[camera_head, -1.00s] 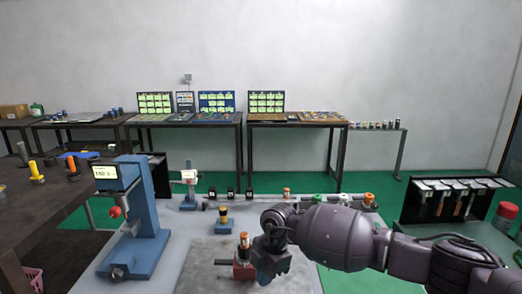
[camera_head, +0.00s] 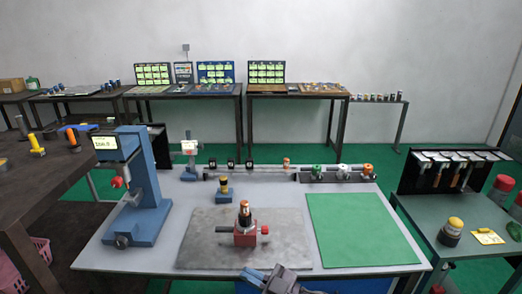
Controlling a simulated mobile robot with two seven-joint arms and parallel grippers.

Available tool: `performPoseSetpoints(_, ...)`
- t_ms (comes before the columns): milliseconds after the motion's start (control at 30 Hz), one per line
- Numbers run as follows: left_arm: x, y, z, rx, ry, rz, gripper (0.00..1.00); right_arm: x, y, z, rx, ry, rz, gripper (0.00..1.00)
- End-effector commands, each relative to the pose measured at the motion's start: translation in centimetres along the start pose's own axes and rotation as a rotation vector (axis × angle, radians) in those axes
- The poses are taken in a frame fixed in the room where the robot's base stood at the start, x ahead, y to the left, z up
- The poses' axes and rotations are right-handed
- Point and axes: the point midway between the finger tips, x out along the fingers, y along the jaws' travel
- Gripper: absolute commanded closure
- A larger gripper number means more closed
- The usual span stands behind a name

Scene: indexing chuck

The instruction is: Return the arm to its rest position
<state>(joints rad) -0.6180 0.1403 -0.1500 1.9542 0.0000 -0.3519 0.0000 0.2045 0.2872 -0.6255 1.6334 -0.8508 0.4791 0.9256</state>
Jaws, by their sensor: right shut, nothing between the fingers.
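My right gripper (camera_head: 256,276) shows at the bottom edge of the head view, shut and empty. Only its front part is in the picture, and the rest of my right arm is cut off below. It is in front of the grey plate (camera_head: 200,245), apart from the red chuck fixture (camera_head: 246,238). The fixture stands on that plate with an orange-topped dark cylinder (camera_head: 244,212) upright on it. My left gripper is not in view.
A blue press (camera_head: 150,215) stands left on the workbench and a green mat (camera_head: 360,230) lies right. Behind are a rail with several small parts and a yellow-topped piece (camera_head: 223,186). A dark table (camera_head: 30,190) is at left, a green side table (camera_head: 480,250) at right.

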Motion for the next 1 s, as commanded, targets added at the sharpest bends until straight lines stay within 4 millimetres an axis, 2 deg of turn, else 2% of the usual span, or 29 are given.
performPoseSetpoints(200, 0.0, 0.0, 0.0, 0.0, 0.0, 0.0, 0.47, -7.7, 2.1, 2.7, 0.08, -0.127, 0.392, 1.0)
performPoseSetpoints(267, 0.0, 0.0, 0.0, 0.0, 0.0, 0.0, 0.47, -10.2, 2.4, 3.6, 0.103, -0.183, 0.486, 1.0)
performPoseSetpoints(400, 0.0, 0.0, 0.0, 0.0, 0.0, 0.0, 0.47, -16.8, 2.0, 5.8, 0.161, -0.34, 0.68, 1.0)
performPoseSetpoints(600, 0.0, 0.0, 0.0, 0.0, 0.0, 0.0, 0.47, -26.5, -0.7, 8.2, 0.258, -0.596, 0.874, 1.0)
performPoseSetpoints(700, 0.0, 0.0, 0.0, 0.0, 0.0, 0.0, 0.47, -30.1, -2.4, 8.7, 0.302, -0.698, 0.925, 1.0)
performPoseSetpoints(1000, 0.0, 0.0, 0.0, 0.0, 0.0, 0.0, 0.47, -38.2, -7.3, 8.9, 0.414, -0.934, 0.994, 1.0)
